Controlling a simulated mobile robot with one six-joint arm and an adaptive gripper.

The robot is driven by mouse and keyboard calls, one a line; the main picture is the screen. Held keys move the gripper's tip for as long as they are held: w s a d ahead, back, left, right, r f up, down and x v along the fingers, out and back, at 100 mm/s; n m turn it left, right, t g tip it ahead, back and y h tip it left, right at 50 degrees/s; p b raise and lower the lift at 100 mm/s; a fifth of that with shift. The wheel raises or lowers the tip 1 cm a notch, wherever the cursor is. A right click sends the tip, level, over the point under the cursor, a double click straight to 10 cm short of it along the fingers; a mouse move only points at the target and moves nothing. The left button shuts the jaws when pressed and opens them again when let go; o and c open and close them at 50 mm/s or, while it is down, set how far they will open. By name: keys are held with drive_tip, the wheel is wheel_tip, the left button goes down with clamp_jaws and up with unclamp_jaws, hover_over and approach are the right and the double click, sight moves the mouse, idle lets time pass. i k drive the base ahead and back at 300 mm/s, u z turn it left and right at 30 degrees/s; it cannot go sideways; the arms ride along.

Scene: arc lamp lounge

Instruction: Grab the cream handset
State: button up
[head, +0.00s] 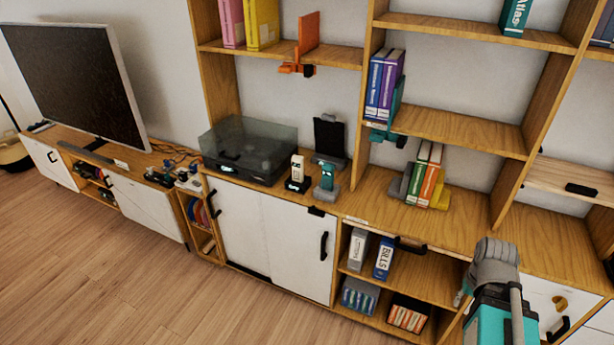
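The cream handset (297,167) stands upright in a dark base on the wooden cabinet top, just right of the clear-lidded turntable. A teal handset (327,175) stands close to its right on a grey base. Grey and teal links of my arm show at the bottom right, well to the right of the handset and nearer to me. I cannot make out gripper fingers in this view, and nothing is seen touching the cream handset.
The turntable (249,153) is left of the handset, and a dark upright stand (328,137) is behind. Books (424,175) stand farther right on the top. Shelves with an orange bookend (308,38) rise above. Open floor (110,265) lies in front.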

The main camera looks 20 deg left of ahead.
sight(297, 162)
drive_tip(key=k, duration=1.1)
drive_tip(key=u, duration=0.3)
drive_tip(key=i, duration=1.05)
drive_tip(key=u, duration=0.7)
drive_tip(key=i, duration=0.9)
